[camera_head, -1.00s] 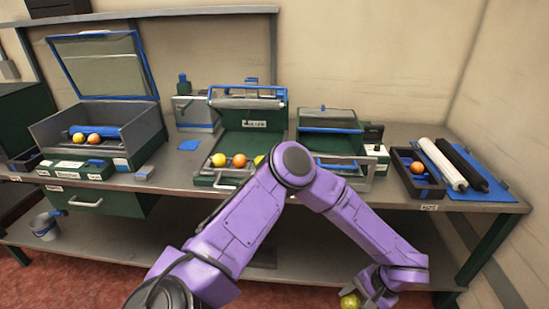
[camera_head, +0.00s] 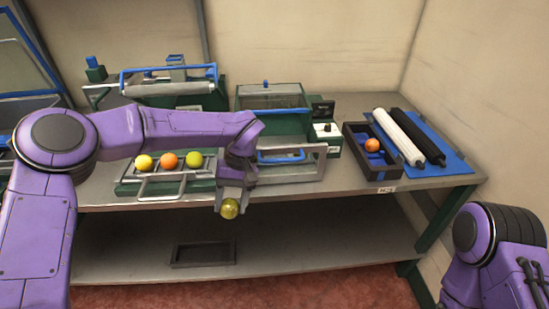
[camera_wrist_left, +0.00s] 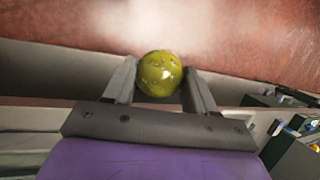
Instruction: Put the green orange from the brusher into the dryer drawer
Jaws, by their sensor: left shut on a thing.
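A speckled green-yellow orange (camera_head: 229,209) is held in my left gripper (camera_head: 233,201), above the lower shelf and in front of the worktop edge. In the left wrist view the green orange (camera_wrist_left: 159,73) sits between the two fingertips. The left gripper is shut on it. Behind the gripper, a machine with a glass-topped lid (camera_head: 272,97) has a grey open-framed front part with a blue handle (camera_head: 281,156), partly hidden by my wrist. I cannot read which machine is the brusher or dryer. My right gripper is out of view.
A rack (camera_head: 140,185) beside my left wrist holds a yellow, an orange and a greenish fruit. A dark tray (camera_head: 383,172) holds an orange fruit. White and black rollers lie on a blue mat (camera_head: 449,161). A dark tray (camera_head: 204,254) lies on the lower shelf.

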